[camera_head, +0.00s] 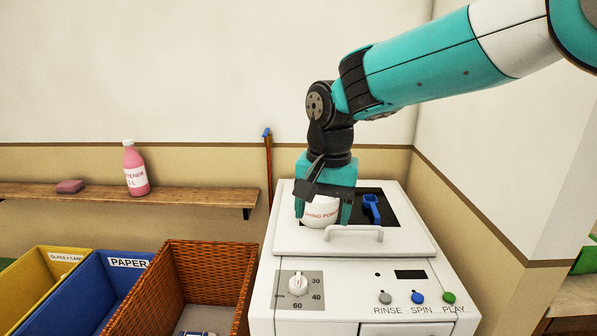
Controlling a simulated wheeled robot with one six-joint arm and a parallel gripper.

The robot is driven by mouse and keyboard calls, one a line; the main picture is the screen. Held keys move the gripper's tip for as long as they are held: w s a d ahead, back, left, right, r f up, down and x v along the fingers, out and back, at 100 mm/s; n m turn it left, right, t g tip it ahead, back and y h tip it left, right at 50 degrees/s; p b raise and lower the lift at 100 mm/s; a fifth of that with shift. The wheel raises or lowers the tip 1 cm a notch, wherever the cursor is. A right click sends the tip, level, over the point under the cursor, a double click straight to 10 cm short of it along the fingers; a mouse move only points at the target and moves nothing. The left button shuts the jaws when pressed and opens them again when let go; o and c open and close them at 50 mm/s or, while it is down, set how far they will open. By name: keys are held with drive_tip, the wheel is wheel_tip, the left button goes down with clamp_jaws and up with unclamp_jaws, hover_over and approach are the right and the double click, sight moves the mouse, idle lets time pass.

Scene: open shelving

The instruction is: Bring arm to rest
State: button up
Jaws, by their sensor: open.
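My arm reaches in from the upper right in the head view. My gripper (325,205) points down over the top of a white washing machine (290,238). Its jaws are open, with fingers on either side of a white container (318,213) with red lettering, partly hidden by the gripper. I cannot tell whether the fingers touch it. The container is on the machine's top, beside a dark opening with a blue scoop-like object (371,209) at its right.
A wicker basket (212,246), a blue paper bin (95,260) and a yellow bin (45,258) stand at lower left. A wall corner is close at right.

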drive_tip(key=s+d+n+y, duration=0.1)
drive_tip(key=s+d+n, duration=0.2)
drive_tip(key=s, duration=0.5)
drive_tip(key=s+d+r+n+y, duration=0.1)
drive_tip(key=s+d+n, duration=0.2)
drive_tip(key=s, duration=0.5)
drive_tip(key=s+d+n+y, duration=0.1)
drive_tip(key=s+d+n, duration=0.2)
drive_tip(key=s, duration=0.5)
drive_tip(key=shift+s+d+r+n+y, duration=0.2)
drive_tip(key=shift+d+n+y, duration=0.1)
drive_tip(key=shift+d, duration=0.6)
